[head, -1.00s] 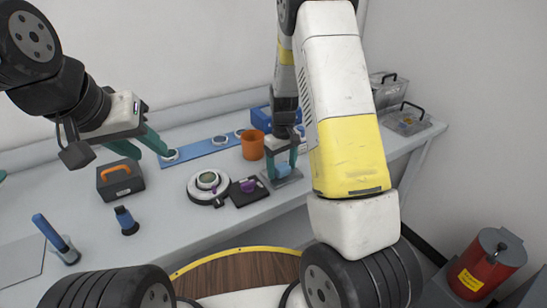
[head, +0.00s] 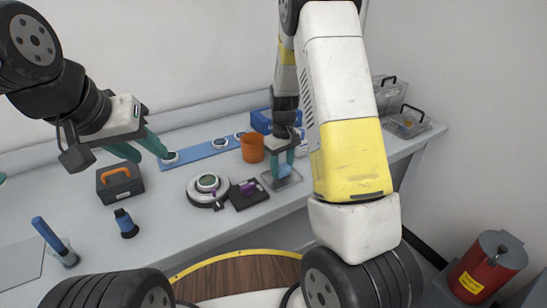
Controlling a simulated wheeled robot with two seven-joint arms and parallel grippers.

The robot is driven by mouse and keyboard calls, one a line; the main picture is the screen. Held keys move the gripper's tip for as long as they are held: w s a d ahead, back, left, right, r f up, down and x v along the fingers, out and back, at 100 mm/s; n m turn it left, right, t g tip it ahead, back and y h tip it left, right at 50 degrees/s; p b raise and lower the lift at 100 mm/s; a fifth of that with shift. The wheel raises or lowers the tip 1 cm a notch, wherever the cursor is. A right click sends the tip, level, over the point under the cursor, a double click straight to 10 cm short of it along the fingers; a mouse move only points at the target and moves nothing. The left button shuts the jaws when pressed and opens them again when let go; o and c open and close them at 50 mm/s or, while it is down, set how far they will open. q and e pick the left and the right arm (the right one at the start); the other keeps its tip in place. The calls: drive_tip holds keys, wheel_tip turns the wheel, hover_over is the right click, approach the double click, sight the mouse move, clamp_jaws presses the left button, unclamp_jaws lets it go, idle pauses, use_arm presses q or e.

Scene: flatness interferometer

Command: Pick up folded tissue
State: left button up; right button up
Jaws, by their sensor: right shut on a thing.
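The folded tissue (head: 284,171) is a small light blue piece at the grey tray on the bench, in the middle of the head view. My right gripper (head: 279,166) points down over the tray and is shut on the tissue, with its teal fingers close together and partly covering it. Whether the tissue still touches the tray is too small to tell. My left gripper (head: 146,154) is open and empty, held above the bench at the left.
An orange cup (head: 252,148) stands behind. A dark box (head: 121,187) with an orange handle stands left.

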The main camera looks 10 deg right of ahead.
wheel_tip(320, 180, up, 2)
drive_tip(key=shift+r, duration=0.25)
drive_tip(key=s+a+r, duration=0.1)
drive_tip(key=s+a, duration=0.1)
drive_tip(key=s, duration=1.3)
drive_tip(key=shift+s+a+r, duration=0.2)
drive_tip(key=shift+s+a, duration=0.05)
drive_tip(key=shift+s, duration=0.15)
